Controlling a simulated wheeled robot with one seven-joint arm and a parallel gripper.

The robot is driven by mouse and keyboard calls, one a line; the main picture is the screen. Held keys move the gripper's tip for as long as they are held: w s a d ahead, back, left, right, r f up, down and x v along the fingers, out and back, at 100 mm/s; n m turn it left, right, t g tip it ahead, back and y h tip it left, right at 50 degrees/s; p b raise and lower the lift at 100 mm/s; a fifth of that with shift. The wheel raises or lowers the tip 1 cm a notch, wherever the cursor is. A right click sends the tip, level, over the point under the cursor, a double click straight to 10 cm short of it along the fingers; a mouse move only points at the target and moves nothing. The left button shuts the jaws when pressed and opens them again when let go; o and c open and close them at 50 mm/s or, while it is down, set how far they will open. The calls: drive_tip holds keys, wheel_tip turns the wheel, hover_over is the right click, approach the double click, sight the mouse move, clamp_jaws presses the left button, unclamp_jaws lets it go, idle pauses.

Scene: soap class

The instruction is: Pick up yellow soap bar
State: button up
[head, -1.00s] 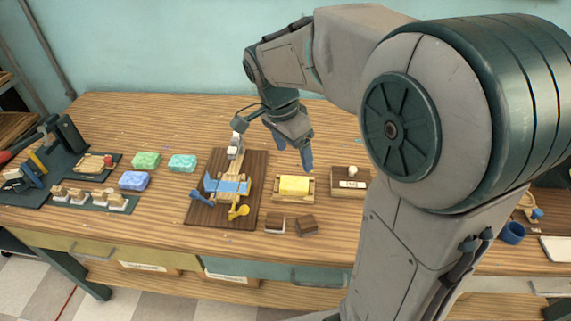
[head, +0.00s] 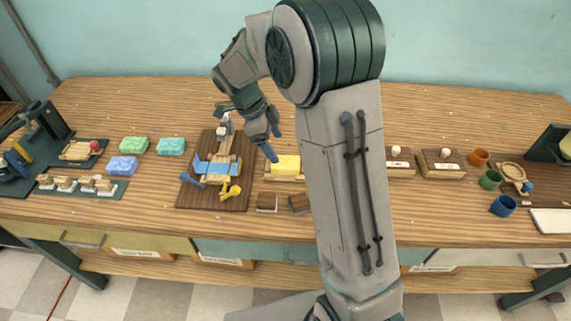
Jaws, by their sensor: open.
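The yellow soap bar (head: 286,163) lies on a small light wooden tray (head: 270,178) near the middle of the table. My arm hides the right part of the tray. My gripper (head: 272,145) is open and empty, pointing down just above and to the left of the soap in the picture. A blue finger overlaps the air beside the soap's upper left corner. I cannot tell the exact height of the fingers above the bar.
A dark board with a blue and wooden device (head: 217,170) stands close left. Two brown blocks (head: 267,202) lie in front of the tray. Green, teal and blue soaps (head: 134,145) are further left. Wooden boxes (head: 441,163) and cups (head: 503,205) are right. The table's back is clear.

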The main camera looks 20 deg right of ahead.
sight(285, 162)
drive_tip(key=shift+p+x, duration=0.45)
drive_tip(key=shift+x, duration=2.9)
drive_tip(key=c, duration=1.1)
